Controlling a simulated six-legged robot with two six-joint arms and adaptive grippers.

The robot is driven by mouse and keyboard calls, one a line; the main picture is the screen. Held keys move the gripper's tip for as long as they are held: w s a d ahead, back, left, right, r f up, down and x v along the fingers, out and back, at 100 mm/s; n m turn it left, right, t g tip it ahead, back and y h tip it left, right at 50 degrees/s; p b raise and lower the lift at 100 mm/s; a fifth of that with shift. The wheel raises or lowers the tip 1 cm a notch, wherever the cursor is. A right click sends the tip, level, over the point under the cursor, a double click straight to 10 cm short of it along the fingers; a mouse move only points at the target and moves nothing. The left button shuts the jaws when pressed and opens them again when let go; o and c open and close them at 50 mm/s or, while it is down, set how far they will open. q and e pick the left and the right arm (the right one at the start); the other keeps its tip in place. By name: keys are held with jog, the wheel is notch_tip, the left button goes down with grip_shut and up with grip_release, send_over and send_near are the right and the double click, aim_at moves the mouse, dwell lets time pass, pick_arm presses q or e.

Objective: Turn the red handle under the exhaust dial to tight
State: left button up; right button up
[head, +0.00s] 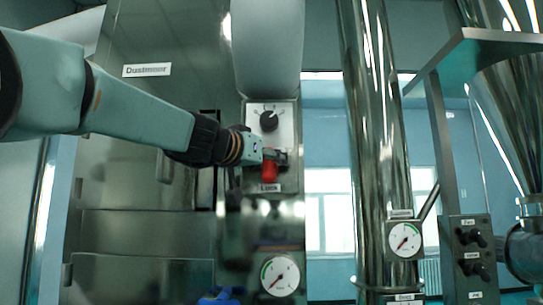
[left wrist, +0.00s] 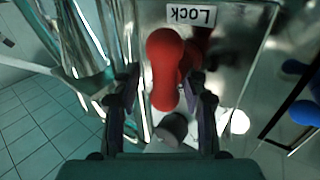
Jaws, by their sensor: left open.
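A red handle (head: 269,172) hangs on the metal front, below a black knob (head: 268,121) on a light panel and above a "Lock" label (head: 269,188). My left gripper (head: 276,156) reaches in from the left and is at the handle's upper part. In the left wrist view, the red handle (left wrist: 165,70) lies between the two open fingers of my left gripper (left wrist: 163,106); I cannot tell whether they touch it. The "Lock" label (left wrist: 191,15) appears upside down there. No label reading exhaust is legible. My right gripper is not in view.
A round gauge (head: 280,275) sits below the handle, with a blue part (head: 220,297) to its left. A shiny vertical pipe (head: 375,130) with another gauge (head: 404,240) stands to the right. A black-knobbed control box (head: 472,255) is farther right.

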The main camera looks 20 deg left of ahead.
pick_arm(q)
jog(key=shift+s+a, duration=0.2)
jog(key=shift+a, duration=0.35)
jog(key=shift+c, duration=1.1)
jog(key=shift+w+d, duration=0.2)
jog(key=shift+d, duration=0.15)
jog(key=c, duration=0.4)
jog(key=shift+a, duration=0.1)
grip_shut()
